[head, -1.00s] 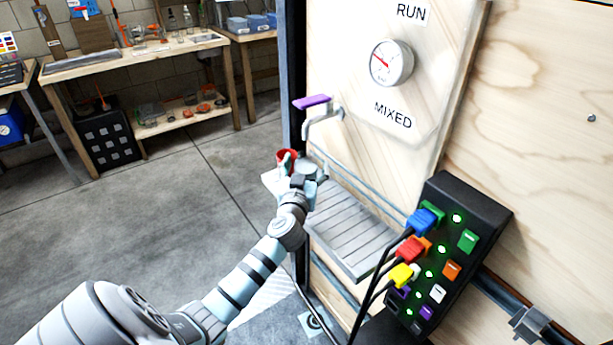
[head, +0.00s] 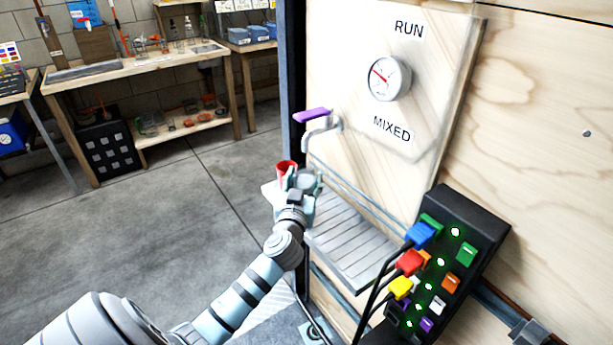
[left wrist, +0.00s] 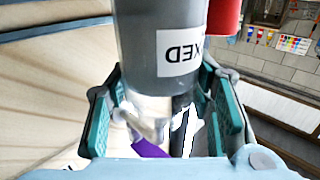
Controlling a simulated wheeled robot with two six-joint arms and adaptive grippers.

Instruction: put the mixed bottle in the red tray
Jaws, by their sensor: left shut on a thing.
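The grey mixed bottle (left wrist: 160,40) stands between my left gripper's fingers in the left wrist view, its white label reading MIXED upside down in that picture. My left gripper (head: 303,180) is shut on it, below the tap and above the slatted shelf in the head view. A red cup-like thing (head: 286,169) is right beside the gripper, on its left; it also shows close to the bottle in the left wrist view (left wrist: 225,14). I cannot tell whether it touches the bottle. No red tray can be made out. My right gripper is not in view.
The tap with a purple handle (head: 312,115) juts from the wooden panel. The slatted shelf (head: 350,245) lies below it. A black box (head: 445,260) with coloured plugs and cables stands at right. A workbench (head: 135,62) is at the back left, with open floor before it.

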